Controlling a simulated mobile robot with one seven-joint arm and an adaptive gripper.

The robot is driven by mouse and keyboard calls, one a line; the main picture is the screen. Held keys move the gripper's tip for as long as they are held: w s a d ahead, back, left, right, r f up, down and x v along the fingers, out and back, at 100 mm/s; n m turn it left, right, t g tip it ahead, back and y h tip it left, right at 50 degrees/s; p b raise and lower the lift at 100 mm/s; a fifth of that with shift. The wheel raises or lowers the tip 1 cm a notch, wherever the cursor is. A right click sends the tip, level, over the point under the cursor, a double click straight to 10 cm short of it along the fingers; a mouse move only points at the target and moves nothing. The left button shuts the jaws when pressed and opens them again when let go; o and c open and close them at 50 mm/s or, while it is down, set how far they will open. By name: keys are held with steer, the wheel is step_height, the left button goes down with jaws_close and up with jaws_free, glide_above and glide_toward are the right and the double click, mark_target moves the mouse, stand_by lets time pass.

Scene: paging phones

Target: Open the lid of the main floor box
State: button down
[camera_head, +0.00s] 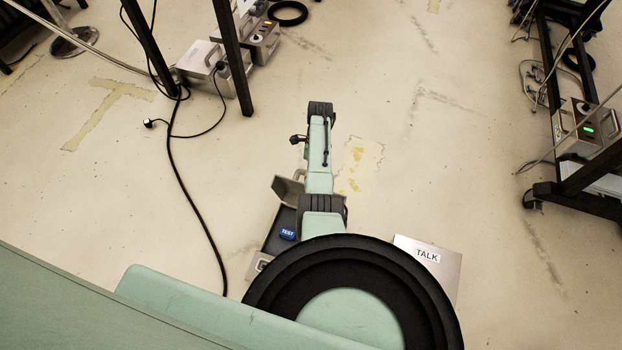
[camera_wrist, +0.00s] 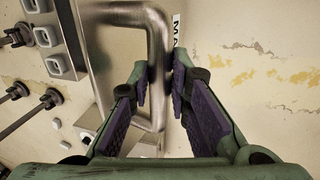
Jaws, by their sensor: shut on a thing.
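My gripper (camera_wrist: 161,88) is shut on a grey metal handle (camera_wrist: 157,38) in the wrist view, one finger on each side of its bar. In the head view, a floor box (camera_head: 268,238) sits partly under my arm, with a dark inside and a blue TEST label (camera_head: 287,234). A metal plate (camera_head: 288,187), seemingly its raised lid, stands at its far side. My arm hides much of the box, and my gripper cannot be made out there.
A metal box marked TALK (camera_head: 427,256) is on the floor to the right. A black cable (camera_head: 182,170) runs along the floor to the left. Metal cases (camera_head: 203,62) stand by dark rack legs at the upper left. A rack (camera_head: 562,130) stands at right. The middle floor is clear.

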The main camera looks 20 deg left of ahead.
steer(key=w+f+g+b, duration=0.3)
steer(key=w+b, duration=0.2)
steer(key=b, duration=1.9)
steer(key=shift+w+f+g+b, duration=0.25)
steer(key=shift+w+g+b, duration=0.05)
steer(key=shift+w, duration=0.1)
steer(key=shift+w+r+b, duration=0.1)
steer(key=shift+b, duration=0.8)
steer(key=shift+r+b, duration=0.25)
steer(key=shift+b, duration=0.25)
steer(key=c, duration=1.5)
jaws_free()
steer(key=shift+w, duration=0.1)
steer(key=shift+d, duration=0.1)
steer(key=shift+r+p, duration=0.25)
steer(key=shift+p, duration=0.25)
